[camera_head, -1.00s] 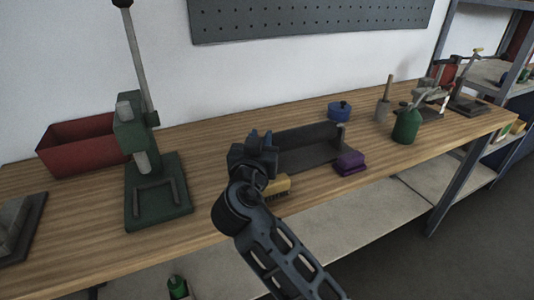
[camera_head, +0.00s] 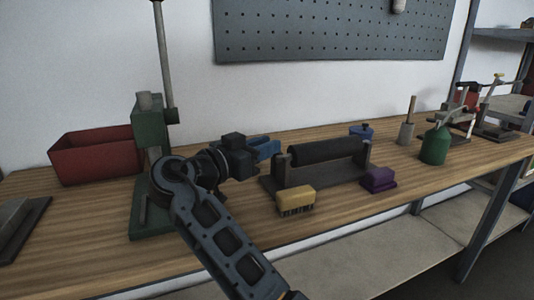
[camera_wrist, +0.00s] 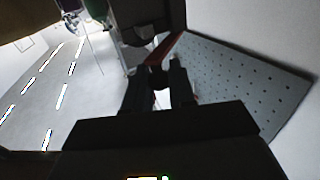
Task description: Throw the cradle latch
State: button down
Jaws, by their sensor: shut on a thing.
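The cradle (camera_head: 357,177) is a grey base with two end posts and a dark roller (camera_head: 328,150) lying across them. My gripper (camera_head: 274,146) reaches from the left to the cradle's left post, its blue fingers level with the post's top. In the wrist view my gripper (camera_wrist: 158,72) has its fingers close together, shut on a small part between the tips. A red bar (camera_wrist: 168,47) slants just beyond the tips; it looks like the latch's lever. The latch is hidden behind my fingers in the head view.
A yellow brush (camera_head: 296,199) stands in front of the cradle, with a purple block (camera_head: 379,180) at its right front. A blue pot (camera_head: 361,131) is behind. A green press (camera_head: 149,135) and red bin (camera_head: 92,156) are left; a green bottle (camera_head: 435,146) is right.

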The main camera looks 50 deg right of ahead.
dwell(0.4)
jog(key=c, duration=1)
grip_release()
jog(key=shift+c, duration=0.2)
jog(key=shift+r, duration=0.45)
notch_tip(320, 180, up, 3)
jog(key=shift+f, duration=0.2)
jog(key=s+d+r, duration=0.7)
jog(key=s+d, duration=0.1)
jog(key=shift+d+r, duration=0.2)
